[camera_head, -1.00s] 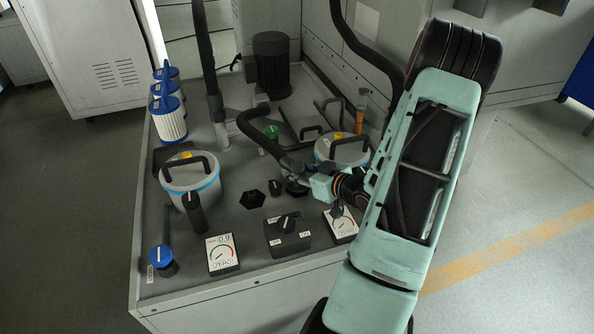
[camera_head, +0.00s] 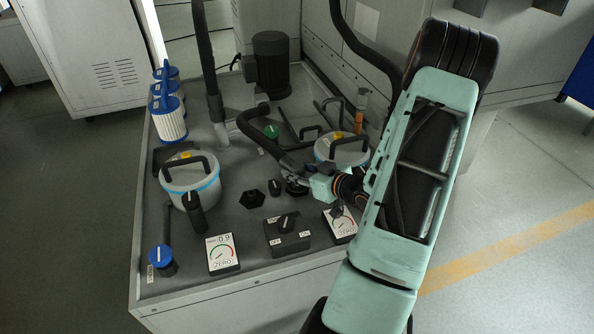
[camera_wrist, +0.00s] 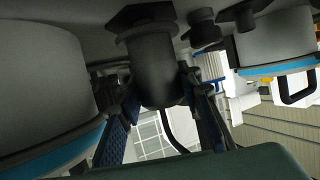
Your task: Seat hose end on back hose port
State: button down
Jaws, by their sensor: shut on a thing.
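The black hose end (camera_wrist: 152,70) is between the two fingers of my gripper (camera_wrist: 154,82) in the wrist view, and the fingers are shut on it. A dark hexagonal port collar (camera_wrist: 128,18) shows directly against the hose end's far side; I cannot tell whether a gap is left or how deep it sits. In the head view, my gripper (camera_head: 298,179) is low over the bench between the grey lidded pots, with the black hose (camera_head: 243,121) curving down to it. A black port base (camera_head: 296,189) shows partly under the gripper. The arm hides some of it.
A left lidded pot (camera_head: 178,181) and a right lidded pot (camera_head: 328,149) flank the gripper. An open hexagonal port (camera_head: 252,199) lies to the left. Gauges, a switch box (camera_head: 287,234), a motor (camera_head: 271,65) and filter cartridges (camera_head: 170,120) crowd the bench.

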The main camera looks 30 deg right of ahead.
aim_at(304, 174)
jog(key=shift+f+b, duration=0.3)
jog(key=shift+b, duration=0.05)
jog(key=c, duration=1.7)
grip_release()
jog(key=shift+o, duration=0.2)
jog(key=shift+f, duration=0.15)
jog(key=shift+p+v, duration=0.85)
jog(key=shift+v, duration=0.9)
jog(key=p+v, duration=0.3)
jog(key=v, duration=0.4)
jog(key=shift+s, duration=0.3)
jog(key=shift+w, duration=0.1)
